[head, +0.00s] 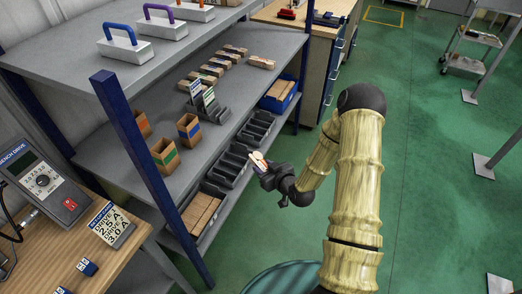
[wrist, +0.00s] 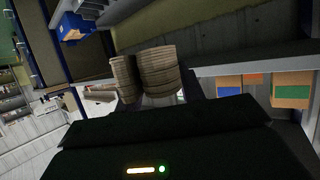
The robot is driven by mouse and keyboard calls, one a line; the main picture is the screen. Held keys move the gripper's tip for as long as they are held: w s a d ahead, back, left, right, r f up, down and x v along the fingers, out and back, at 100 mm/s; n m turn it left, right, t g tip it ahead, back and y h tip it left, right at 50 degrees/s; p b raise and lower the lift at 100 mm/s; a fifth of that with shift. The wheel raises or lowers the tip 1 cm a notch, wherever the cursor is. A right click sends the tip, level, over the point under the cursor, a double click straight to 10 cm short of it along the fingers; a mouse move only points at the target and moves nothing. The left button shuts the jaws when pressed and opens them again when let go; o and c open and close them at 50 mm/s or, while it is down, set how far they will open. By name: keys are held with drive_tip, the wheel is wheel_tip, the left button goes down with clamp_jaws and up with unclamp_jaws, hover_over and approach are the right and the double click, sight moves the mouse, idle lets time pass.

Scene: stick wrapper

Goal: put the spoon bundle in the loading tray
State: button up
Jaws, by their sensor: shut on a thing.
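My gripper (head: 264,170) is shut on the spoon bundle (head: 257,158), a pale wooden bundle with a bit of red. In the wrist view, the stacked rounded ends of the spoon bundle (wrist: 157,68) stick out beyond the dark gripper body, which hides the fingertips. In the head view, the bundle is out in front of the shelf unit, close to an empty dark grey tray (head: 228,167) on the low level. Another divided dark tray (head: 258,127) is just behind it. No label shows which is the loading tray.
A dark tray of wooden pieces (head: 203,210) and a blue bin (head: 280,94) flank the dark trays. The middle shelf (head: 160,105) carries cardboard boxes, bundles and a grey rack. A blue post (head: 150,170) stands at the left. Green floor (head: 420,130) is open at right.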

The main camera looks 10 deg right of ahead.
drive_tip(key=s+d+f+m+t+h+p, duration=0.1)
drive_tip(key=s+f+m+h, duration=0.3)
drive_tip(key=s+f, duration=0.5)
wheel_tip(320, 180, down, 3)
drive_tip(key=shift+d+m+h, duration=0.3)
drive_tip(key=shift+d+h, duration=0.2)
drive_tip(key=shift+h, duration=0.1)
